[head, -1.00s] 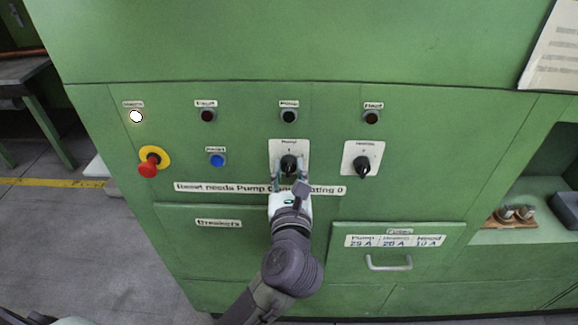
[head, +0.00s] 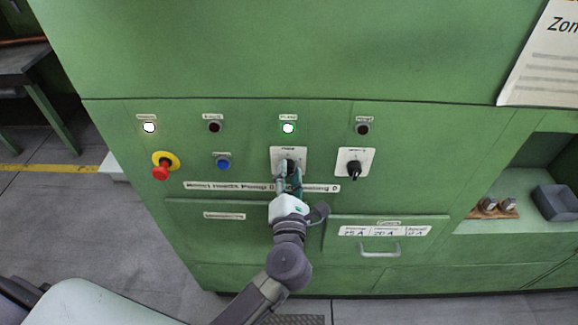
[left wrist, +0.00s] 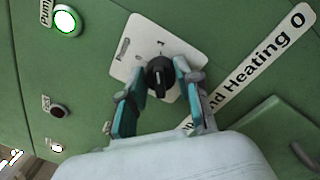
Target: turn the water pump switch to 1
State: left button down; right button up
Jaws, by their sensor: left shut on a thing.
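The pump switch is a black rotary knob on a white plate (head: 302,158), in the middle of the green panel. My left gripper (head: 289,172) reaches up to it from below and covers part of it. In the left wrist view the black knob (left wrist: 160,77) sits between the two teal fingers of my left gripper (left wrist: 153,84), which is shut on it. The plate looks tilted in that view, with a 1 mark beyond the knob. The pump lamp (head: 288,128) above the switch glows green; it also shows in the left wrist view (left wrist: 66,21). My right gripper is not in view.
The heating switch (head: 354,168) is close on the right. A red emergency button (head: 162,171) on yellow and a blue button (head: 223,163) are on the left. A drawer handle (head: 380,250) sticks out at lower right. A grey bin (head: 556,202) stands in the recess.

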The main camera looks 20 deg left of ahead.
pick_arm(q)
jog(key=shift+m+p, duration=0.4)
jog(key=shift+m, duration=0.1)
jog(key=c, duration=0.8)
grip_release()
jog(key=v, duration=1.2)
jog(key=shift+f, duration=0.2)
